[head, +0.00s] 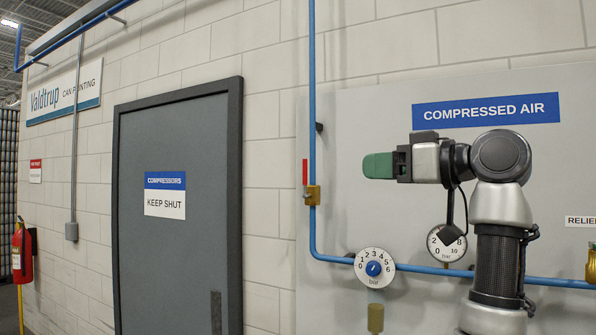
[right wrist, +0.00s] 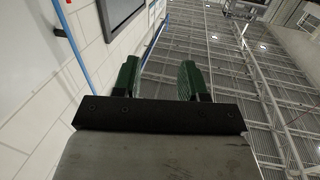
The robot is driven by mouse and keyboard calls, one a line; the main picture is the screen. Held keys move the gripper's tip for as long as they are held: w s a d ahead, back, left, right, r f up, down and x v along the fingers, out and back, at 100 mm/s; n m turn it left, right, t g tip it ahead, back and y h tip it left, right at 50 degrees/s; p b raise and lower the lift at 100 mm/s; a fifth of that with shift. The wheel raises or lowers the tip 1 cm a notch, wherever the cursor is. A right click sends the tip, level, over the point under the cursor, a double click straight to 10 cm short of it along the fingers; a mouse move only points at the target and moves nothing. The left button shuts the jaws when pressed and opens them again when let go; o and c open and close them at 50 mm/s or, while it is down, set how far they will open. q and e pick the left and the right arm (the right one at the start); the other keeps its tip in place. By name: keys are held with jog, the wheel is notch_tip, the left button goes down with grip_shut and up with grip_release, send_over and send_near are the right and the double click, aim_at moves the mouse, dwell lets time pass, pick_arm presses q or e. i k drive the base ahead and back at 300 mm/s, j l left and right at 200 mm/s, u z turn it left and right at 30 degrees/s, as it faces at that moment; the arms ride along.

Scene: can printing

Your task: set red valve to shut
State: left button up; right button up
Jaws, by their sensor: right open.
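The red valve (head: 305,173) is a small red lever on a brass body (head: 313,195), set in the vertical blue pipe in the head view. Its lever stands upright, parallel to the pipe. My right gripper (head: 378,166) is in the head view, to the right of the valve, pointing left, with a visible gap between its green fingertips and the lever in the picture. In the right wrist view the two green fingers (right wrist: 158,78) stand apart with nothing between them. The valve cannot be made out in that view. My left gripper is not in view.
The blue pipe (head: 312,100) bends right below the valve and runs past a round dial (head: 374,268) and a pressure gauge (head: 447,243), partly hidden by my arm. A grey door (head: 180,260) is left of the valve. A fire extinguisher (head: 22,252) hangs far left.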

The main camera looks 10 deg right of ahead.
aim_at(305, 196)
jog(key=i, duration=1.5)
